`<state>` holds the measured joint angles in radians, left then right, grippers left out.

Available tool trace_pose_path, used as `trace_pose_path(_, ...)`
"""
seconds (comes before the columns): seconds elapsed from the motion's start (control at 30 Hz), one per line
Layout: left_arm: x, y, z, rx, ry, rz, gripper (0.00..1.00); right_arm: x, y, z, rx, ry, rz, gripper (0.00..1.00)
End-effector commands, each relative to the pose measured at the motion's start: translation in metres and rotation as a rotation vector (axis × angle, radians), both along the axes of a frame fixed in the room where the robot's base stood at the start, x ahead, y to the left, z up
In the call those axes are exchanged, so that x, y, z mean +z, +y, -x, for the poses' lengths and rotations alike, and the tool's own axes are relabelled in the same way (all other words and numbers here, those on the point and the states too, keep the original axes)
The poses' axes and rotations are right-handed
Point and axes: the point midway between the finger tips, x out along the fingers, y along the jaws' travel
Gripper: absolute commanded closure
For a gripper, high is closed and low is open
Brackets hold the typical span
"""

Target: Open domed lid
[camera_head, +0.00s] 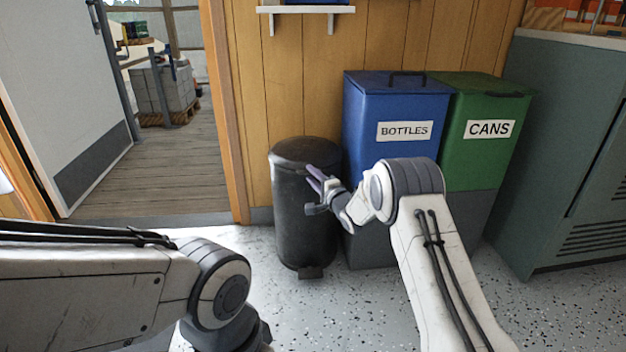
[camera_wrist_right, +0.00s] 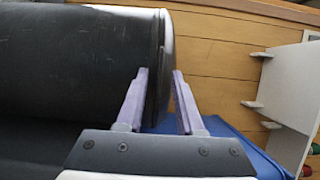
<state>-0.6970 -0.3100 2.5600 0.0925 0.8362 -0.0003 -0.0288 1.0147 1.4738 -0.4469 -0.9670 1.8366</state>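A black cylindrical bin (camera_head: 304,230) stands on the floor against the wooden wall. Its dark domed lid (camera_head: 305,150) looks closed on top. My right gripper (camera_head: 313,188) is at the right front of the bin, just below the lid. In the right wrist view the bin body (camera_wrist_right: 70,60) fills the left side, turned sideways. There my right gripper (camera_wrist_right: 158,95) has its two purple fingers apart, with the edge of the lid (camera_wrist_right: 165,50) between them. I cannot tell whether either finger touches it. My left arm shows at the lower left, but its gripper is out of view.
A blue bottles bin (camera_head: 395,105) stands close to the right of the black bin, with a green cans bin (camera_head: 490,155) beside it. A grey cabinet (camera_head: 565,140) is at far right. A white shelf (camera_head: 305,10) is above. An open doorway is left.

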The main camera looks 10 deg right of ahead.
Motion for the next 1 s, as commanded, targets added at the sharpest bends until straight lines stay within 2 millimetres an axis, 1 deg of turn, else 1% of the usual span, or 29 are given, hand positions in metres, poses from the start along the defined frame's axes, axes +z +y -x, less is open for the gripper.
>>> trace_pose_path(0.13,0.0004,0.0000,0.0000,0.000,0.000,0.000,0.50,0.0001,0.0001,0.0001,0.000,0.000,0.000,0.64)
trace_pose_path(0.17,0.0004,0.0000,0.0000,0.000,0.000,0.000,0.50,0.0001,0.0000,0.0002,0.000,0.000,0.000,0.68)
trace_pose_path(0.2,0.0004,0.0000,0.0000,0.000,0.000,0.000,0.50,0.0001,0.0000,0.0002,0.000,0.000,0.000,0.83)
trace_pose_path(0.23,0.0004,0.0000,0.0000,0.000,0.000,0.000,0.50,0.0001,0.0000,0.0003,0.000,0.000,0.000,0.94)
trace_pose_path(0.27,0.0003,0.0000,0.0000,0.000,0.000,0.000,0.50,0.0001,0.0000,0.0003,0.000,0.000,0.000,1.00)
trace_pose_path(1.0,0.0003,0.0000,0.0000,0.000,0.000,0.000,0.50,-0.0004,-0.0008,0.0005,0.000,0.001,0.000,1.00)
